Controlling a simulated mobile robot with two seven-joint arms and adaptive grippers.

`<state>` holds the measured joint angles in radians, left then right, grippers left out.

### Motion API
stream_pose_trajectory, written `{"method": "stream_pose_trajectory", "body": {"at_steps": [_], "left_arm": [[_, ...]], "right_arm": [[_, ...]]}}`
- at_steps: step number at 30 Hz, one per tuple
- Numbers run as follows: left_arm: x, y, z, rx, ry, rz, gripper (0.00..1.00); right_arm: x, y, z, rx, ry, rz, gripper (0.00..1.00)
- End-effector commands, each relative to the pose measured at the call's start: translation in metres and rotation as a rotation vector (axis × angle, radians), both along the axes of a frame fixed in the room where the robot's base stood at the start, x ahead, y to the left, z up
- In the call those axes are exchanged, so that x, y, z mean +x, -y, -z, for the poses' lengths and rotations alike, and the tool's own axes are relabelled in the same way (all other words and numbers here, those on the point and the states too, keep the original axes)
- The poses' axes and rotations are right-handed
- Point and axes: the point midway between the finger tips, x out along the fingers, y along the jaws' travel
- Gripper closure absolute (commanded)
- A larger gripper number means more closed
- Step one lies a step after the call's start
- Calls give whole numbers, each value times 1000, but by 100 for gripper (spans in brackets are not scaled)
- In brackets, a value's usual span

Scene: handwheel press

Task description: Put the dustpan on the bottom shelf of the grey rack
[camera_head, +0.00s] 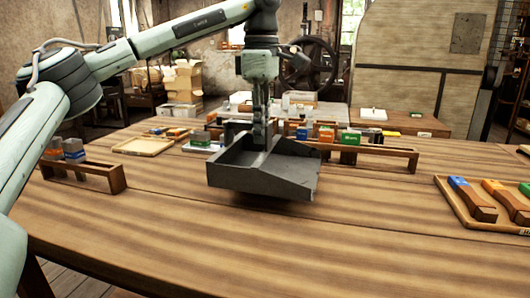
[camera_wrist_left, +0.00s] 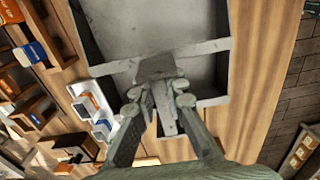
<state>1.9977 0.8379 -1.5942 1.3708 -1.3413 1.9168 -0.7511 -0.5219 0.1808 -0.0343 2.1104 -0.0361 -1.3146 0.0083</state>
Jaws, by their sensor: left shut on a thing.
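The dark grey dustpan (camera_head: 262,180) hangs level over the middle of the wooden table, with a shadow under its front edge. My left gripper (camera_head: 260,138) points down behind its pan and is shut on its handle. In the left wrist view the dustpan (camera_wrist_left: 165,25) fills the top middle, and the gripper (camera_wrist_left: 160,90) closes on the short handle at its back wall. The fingers hide part of the handle. I cannot make out the grey rack in either view. My right gripper is not in view.
The wooden table (camera_head: 330,250) is clear in front. A long wooden holder (camera_head: 370,158) stands behind the dustpan, a smaller one (camera_head: 90,172) at left. A handwheel (camera_head: 310,64) stands behind.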

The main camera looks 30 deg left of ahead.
Motion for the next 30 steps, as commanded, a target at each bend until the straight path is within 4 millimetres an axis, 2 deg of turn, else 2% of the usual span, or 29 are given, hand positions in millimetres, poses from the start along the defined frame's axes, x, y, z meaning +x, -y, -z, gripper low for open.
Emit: {"method": "stream_pose_trajectory", "body": {"at_steps": [5, 13, 24, 25, 30], "left_arm": [[2, 6, 8, -1, 0, -1, 100], [2, 6, 42, 0, 0, 0, 100], [2, 6, 48, -1, 0, -1, 100], [2, 6, 47, 0, 0, -1, 85], [2, 6, 47, 0, 0, -1, 67]], "right_arm": [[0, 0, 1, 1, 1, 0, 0], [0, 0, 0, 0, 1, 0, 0], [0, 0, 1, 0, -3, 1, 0], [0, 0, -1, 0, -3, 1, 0], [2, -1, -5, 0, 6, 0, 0]]}}
